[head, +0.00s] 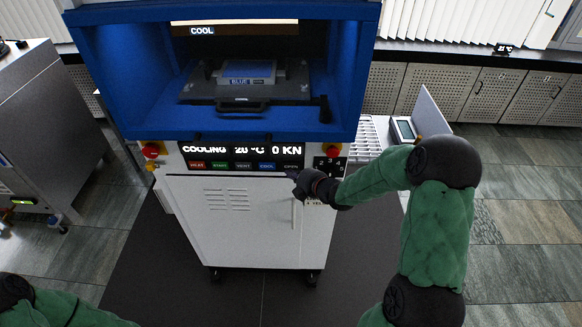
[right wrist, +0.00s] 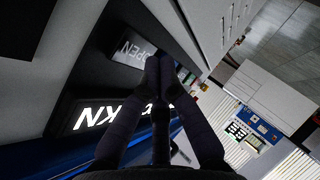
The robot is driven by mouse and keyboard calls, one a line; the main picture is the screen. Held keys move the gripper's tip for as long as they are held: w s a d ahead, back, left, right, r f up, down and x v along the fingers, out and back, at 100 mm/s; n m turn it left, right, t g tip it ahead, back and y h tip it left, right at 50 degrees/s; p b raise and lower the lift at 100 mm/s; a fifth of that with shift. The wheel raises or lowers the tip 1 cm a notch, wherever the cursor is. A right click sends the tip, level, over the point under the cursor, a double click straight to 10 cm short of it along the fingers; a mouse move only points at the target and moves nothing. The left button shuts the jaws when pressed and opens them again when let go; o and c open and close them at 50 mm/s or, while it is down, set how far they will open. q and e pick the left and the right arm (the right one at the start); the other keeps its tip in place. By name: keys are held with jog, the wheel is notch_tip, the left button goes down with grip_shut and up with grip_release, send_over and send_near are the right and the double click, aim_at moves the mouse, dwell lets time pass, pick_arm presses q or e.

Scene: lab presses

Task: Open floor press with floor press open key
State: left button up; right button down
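The floor press has a blue upper housing (head: 104,85) and a white lower cabinet (head: 230,235). The open key (head: 291,167) is a grey key at the right end of its key row, below the lit display. In the right wrist view the open key (right wrist: 128,50) shows its lettering close by the fingertips. My right gripper (head: 294,175) is at the open key, its fingertips together and empty; it also shows in the right wrist view (right wrist: 158,68). Whether the tips touch the key I cannot tell. My left gripper is out of view; only green arm parts show at lower left.
The display (head: 240,149) reads COOLING, 20 °C, 0 KN. The cool key (head: 267,166) sits directly left of the open key. Red knobs (head: 151,150) flank the panel. A blue block (head: 247,72) lies inside the press. A vertical handle (head: 293,213) is below my right gripper.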

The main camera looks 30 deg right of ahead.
jog(key=shift+w, duration=0.15)
jog(key=shift+w+d, duration=0.2)
jog(key=shift+w, duration=0.05)
jog(key=shift+w+d+b, duration=0.2)
jog(key=shift+w+b, duration=0.1)
dwell(1.1)
jog(key=shift+s, duration=0.1)
dwell(0.4)
jog(key=shift+s+a+b, duration=0.4)
jog(key=shift+s+b, duration=0.05)
jog(key=shift+s, duration=0.15)
jog(key=s+a, duration=0.1)
jog(key=s+b, duration=0.1)
jog(key=s+a, duration=0.1)
jog(key=s, duration=0.1)
jog(key=shift+s+a+b, duration=0.1)
jog(key=shift+a+b, duration=0.2)
jog(key=shift+b, duration=0.1)
